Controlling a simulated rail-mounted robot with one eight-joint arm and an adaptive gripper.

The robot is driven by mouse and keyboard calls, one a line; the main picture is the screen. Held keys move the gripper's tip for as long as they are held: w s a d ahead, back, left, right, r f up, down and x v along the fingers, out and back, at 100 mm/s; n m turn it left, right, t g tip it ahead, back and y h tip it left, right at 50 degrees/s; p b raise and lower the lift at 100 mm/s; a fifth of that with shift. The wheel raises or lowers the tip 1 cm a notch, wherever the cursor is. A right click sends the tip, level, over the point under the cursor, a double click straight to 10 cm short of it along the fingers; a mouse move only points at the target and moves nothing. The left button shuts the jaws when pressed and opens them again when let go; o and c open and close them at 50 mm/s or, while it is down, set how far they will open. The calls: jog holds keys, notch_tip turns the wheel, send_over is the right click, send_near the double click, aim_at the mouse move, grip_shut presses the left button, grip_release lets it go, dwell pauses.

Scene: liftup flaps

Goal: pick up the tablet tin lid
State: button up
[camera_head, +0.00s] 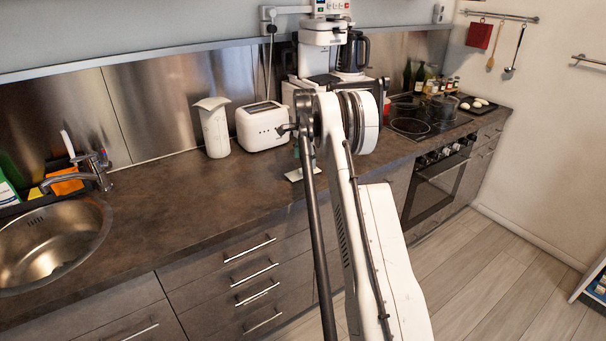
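I cannot pick out the tablet tin lid with certainty. A small flat pale item (303,173) lies on the dark counter (190,195), in front of the toaster and partly behind my arm. A greenish thing stands just behind it, mostly covered by my arm, and I cannot tell what either is. My arm rises through the middle of the view and bends over the counter. My gripper is hidden behind the arm, so its fingers do not show.
A white toaster (263,127) and a white canister (213,128) stand at the back wall. A coffee machine (325,50) is behind my arm. The sink (50,245) is at left, the stove (422,125) at right.

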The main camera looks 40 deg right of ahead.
aim_at(303, 168)
jog(key=shift+w+a+f+p, duration=0.1)
jog(key=shift+w+f+p, duration=0.05)
jog(key=shift+f, duration=1.05)
jog(key=shift+w+a+f+p, duration=0.1)
jog(key=shift+w+f+p, duration=0.05)
jog(key=shift+f, duration=1)
jog(key=c, duration=1.1)
jog(key=shift+c, duration=0.3)
jog(key=shift+r, duration=0.1)
